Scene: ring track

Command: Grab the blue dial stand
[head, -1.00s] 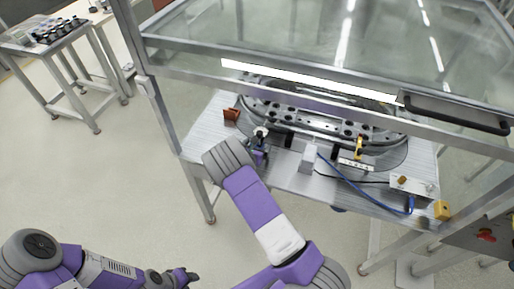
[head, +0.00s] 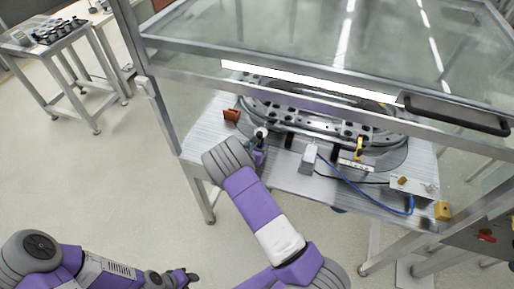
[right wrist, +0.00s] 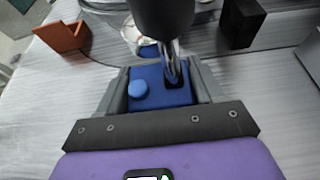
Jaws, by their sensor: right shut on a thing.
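The blue dial stand (right wrist: 160,84) is a blue block with a round blue knob and a metal post. It sits between the two grey fingers of my right gripper (right wrist: 160,90), which is shut on it. A dark cylinder above the block hides part of it. In the head view my right gripper (head: 259,155) is at the table's front left part, with the white dial (head: 261,133) just beyond it; the wrist hides most of the blue base. My left gripper (head: 181,277) is low at the left, away from the table; its jaw opening is too small to judge.
The metal table (head: 310,184) carries an oval ring track (head: 300,122), an orange-brown block (head: 231,115), a grey block (head: 309,158) and a blue cable (head: 360,193). A glass-topped frame (head: 240,77) stands over it. A side table (head: 50,45) is far left; the floor between is clear.

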